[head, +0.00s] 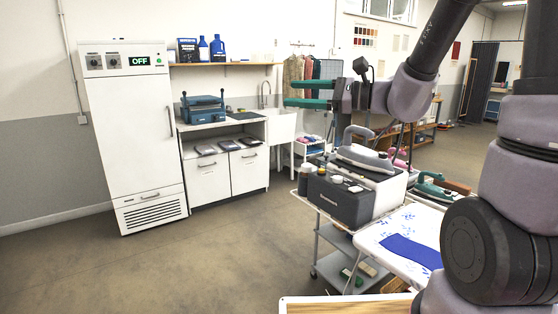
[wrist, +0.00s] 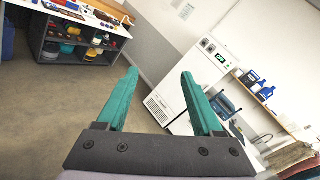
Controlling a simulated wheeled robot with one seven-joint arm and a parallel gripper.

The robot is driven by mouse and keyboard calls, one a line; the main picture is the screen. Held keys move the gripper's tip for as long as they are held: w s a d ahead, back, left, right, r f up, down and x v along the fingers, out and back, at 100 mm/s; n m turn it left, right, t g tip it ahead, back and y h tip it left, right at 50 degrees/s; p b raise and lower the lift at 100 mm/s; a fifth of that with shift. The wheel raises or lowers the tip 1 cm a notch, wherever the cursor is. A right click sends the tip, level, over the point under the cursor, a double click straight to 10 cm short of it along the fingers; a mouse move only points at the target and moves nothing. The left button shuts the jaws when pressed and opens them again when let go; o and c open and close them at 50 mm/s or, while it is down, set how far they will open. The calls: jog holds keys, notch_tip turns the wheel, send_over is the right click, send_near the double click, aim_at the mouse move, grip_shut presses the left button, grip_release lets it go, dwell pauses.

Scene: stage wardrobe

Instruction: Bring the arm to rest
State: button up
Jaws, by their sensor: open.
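My gripper (head: 308,94) has two green fingers and is held up in the air above the ironing trolley in the head view. In the wrist view my gripper (wrist: 160,100) is open, with its fingers wide apart and nothing between them. It points out into the room, and a tall white cabinet (wrist: 187,85) stands beyond the fingers. My arm is bent and fills the right side of the head view.
An ironing board (head: 385,232) with a blue cloth (head: 411,250) is in front. The white cabinet (head: 133,140) reads OFF. The floor (head: 200,260) at left is clear.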

jog(key=s+d+f+n+g+h, duration=0.1)
jog(key=s+f+n+g+h, duration=0.15)
jog(key=s+n+g, duration=0.4)
jog(key=s+d+r+n+t+h, duration=0.1)
jog(key=s+d+n+t+h, duration=0.1)
jog(key=d+h, duration=0.4)
jog(key=s+d+r+n+t+h, duration=0.1)
jog(key=s+d+t+h, duration=0.3)
jog(key=d, duration=0.8)
jog(key=shift+d+r+n+t+h, duration=0.2)
jog(key=shift+d+n+t+h, duration=0.2)
jog(key=shift+n+t+h, duration=0.6)
